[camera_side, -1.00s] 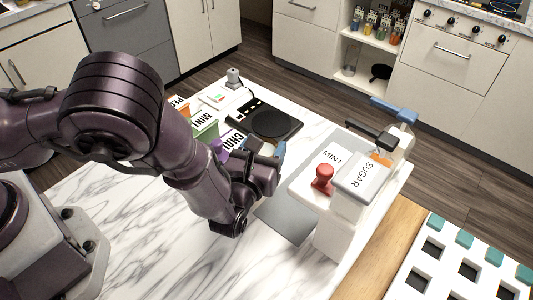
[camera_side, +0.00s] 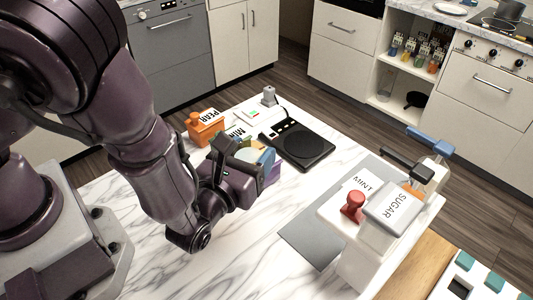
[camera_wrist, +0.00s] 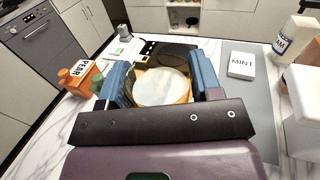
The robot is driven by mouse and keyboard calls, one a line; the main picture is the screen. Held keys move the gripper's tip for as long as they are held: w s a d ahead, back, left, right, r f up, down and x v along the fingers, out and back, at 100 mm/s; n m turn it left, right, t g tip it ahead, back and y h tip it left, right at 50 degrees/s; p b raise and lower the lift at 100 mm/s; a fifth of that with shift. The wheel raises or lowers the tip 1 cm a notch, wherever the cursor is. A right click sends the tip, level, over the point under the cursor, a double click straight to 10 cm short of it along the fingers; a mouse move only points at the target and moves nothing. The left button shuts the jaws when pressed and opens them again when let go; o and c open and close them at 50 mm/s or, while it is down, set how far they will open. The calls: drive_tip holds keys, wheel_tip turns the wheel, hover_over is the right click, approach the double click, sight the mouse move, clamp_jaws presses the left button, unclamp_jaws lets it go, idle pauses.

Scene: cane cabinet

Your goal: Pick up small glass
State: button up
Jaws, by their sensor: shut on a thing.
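My gripper (camera_side: 262,160) is over the marble counter, left of the black scale. In the wrist view its blue fingers (camera_wrist: 160,85) are closed on both sides of a round thing with a pale disc-like top and a clear amber edge. It looks like the small glass (camera_wrist: 160,88), seen from above. In the side view the fingers and wrist mostly hide it, so I cannot tell whether its base touches the counter.
The black scale (camera_side: 297,145) is just beyond my gripper. An orange PEAR container (camera_side: 206,127) stands at the left. Bare marble lies in front.

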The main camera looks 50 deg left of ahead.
drive_tip(key=shift+s+a+r, duration=0.65)
drive_tip(key=shift+s+r, duration=0.2)
drive_tip(key=shift+s, duration=0.95)
drive_tip(key=w+a+r+n+g+y, duration=0.3)
drive_tip(key=w+a+n+g+y, duration=0.25)
drive_tip(key=w, duration=0.55)
drive_tip(key=shift+m+t+y, duration=0.25)
drive_tip(key=shift+t+y, duration=0.3)
drive_tip(key=shift+t, duration=0.1)
drive_tip(key=w+f, duration=0.3)
drive_tip(key=w, duration=0.2)
drive_tip(key=w+f, duration=0.3)
drive_tip(key=w, duration=0.2)
drive_tip(key=w+f, duration=0.4)
drive_tip(key=shift+w+d, duration=0.3)
drive_tip(key=shift+w, duration=0.1)
drive_tip(key=shift+w+f, duration=0.15)
drive_tip(key=shift+f, duration=1.55)
drive_tip(key=shift+f, duration=0.1)
